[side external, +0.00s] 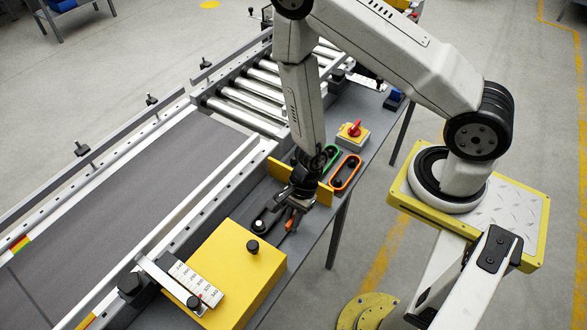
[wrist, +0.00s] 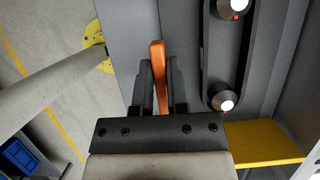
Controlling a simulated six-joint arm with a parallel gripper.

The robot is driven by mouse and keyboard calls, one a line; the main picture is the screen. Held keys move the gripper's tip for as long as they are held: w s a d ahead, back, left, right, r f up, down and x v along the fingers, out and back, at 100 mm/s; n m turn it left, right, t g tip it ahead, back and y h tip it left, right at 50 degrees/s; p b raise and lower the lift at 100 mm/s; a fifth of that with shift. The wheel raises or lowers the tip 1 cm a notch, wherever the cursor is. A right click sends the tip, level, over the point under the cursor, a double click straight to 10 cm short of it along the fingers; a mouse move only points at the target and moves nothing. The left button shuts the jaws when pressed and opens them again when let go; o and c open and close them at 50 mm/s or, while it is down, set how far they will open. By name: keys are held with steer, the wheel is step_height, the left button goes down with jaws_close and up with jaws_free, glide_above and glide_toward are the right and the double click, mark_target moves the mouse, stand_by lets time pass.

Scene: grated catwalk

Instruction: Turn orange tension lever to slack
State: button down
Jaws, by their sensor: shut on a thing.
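The orange tension lever (wrist: 158,60) stands out between the two dark fingers of my gripper (wrist: 160,78) in the wrist view. The fingers are shut on it, one on each side. In the side external view my gripper (side external: 299,200) reaches down to the grey bench beside the conveyor, and a short orange piece of the lever (side external: 291,223) shows below it. The lever's pivot is hidden. A dark elongated belt unit (wrist: 214,58) with two pale-capped round knobs lies just right of the lever in the wrist view, apart from the fingers.
A yellow box (side external: 222,262) with a white scale (side external: 197,284) sits in front of my gripper. A yellow upright plate (side external: 318,192), green and orange belt loops (side external: 345,172) and a red knob (side external: 354,129) are behind it. The conveyor (side external: 130,195) runs along the left.

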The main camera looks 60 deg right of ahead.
steer(key=c, duration=0.6)
jaws_free()
steer(key=shift+c, duration=0.2)
steer(key=shift+r, duration=0.15)
steer(key=shift+v, duration=3.75)
steer(key=shift+d, duration=0.1)
steer(key=shift+w+r+n, duration=0.1)
steer(key=shift+r+n, duration=0.4)
steer(key=shift+r, duration=0.05)
steer(key=w+d+r+n+t+h, duration=0.1)
steer(key=d+r+n+h, duration=0.1)
steer(key=r+n, duration=0.6)
steer(key=d+r+n+t+h, duration=0.1)
steer(key=d+r+n+h, duration=0.1)
steer(key=r+n, duration=0.7)
steer(key=shift+w+d+t, duration=0.3)
steer(key=shift+w+d, duration=0.1)
steer(key=shift+d, duration=0.5)
